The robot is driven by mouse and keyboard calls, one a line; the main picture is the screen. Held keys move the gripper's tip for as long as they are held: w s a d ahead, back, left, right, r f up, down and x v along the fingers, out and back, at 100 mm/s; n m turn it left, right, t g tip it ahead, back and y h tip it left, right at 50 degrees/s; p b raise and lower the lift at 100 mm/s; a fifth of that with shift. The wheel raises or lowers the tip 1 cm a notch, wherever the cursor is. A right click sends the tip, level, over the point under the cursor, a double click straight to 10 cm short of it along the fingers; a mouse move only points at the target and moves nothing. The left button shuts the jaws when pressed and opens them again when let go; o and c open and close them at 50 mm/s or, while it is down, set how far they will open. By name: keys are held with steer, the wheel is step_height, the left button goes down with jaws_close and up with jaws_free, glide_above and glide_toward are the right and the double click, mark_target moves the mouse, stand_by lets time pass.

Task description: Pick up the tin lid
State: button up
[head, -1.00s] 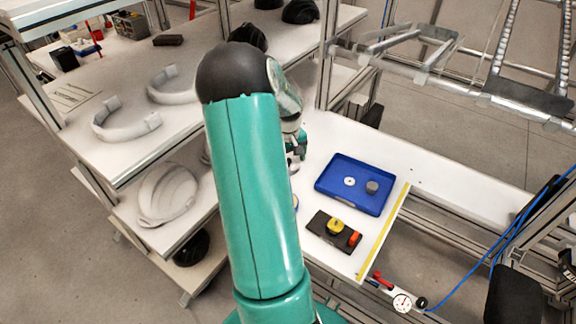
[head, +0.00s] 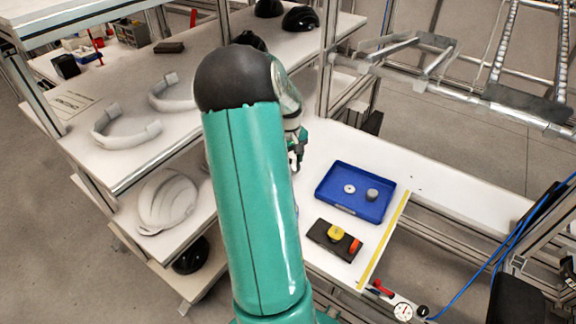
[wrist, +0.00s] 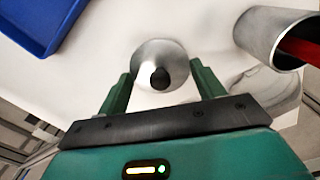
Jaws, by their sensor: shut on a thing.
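The tin lid (wrist: 158,50) is a round, shiny metal disc with a black knob in the middle, seen in the wrist view. My gripper (wrist: 161,72) is shut on it, one green finger at each side of the lid's near part. In the head view my gripper (head: 297,152) hangs over the white table, left of the blue tray; the lid cannot be made out there. An open metal tin (wrist: 262,38) with something red in it is at the right of the wrist view.
A blue tray (head: 340,206) holds a white ring (head: 349,188) and a grey cylinder (head: 372,194). Shelves with helmet shells (head: 168,202) stand at left.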

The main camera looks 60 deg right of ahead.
steer(key=s+a+r, duration=0.7)
steer(key=a+r, duration=0.2)
steer(key=a, duration=0.2)
steer(key=shift+a, duration=0.2)
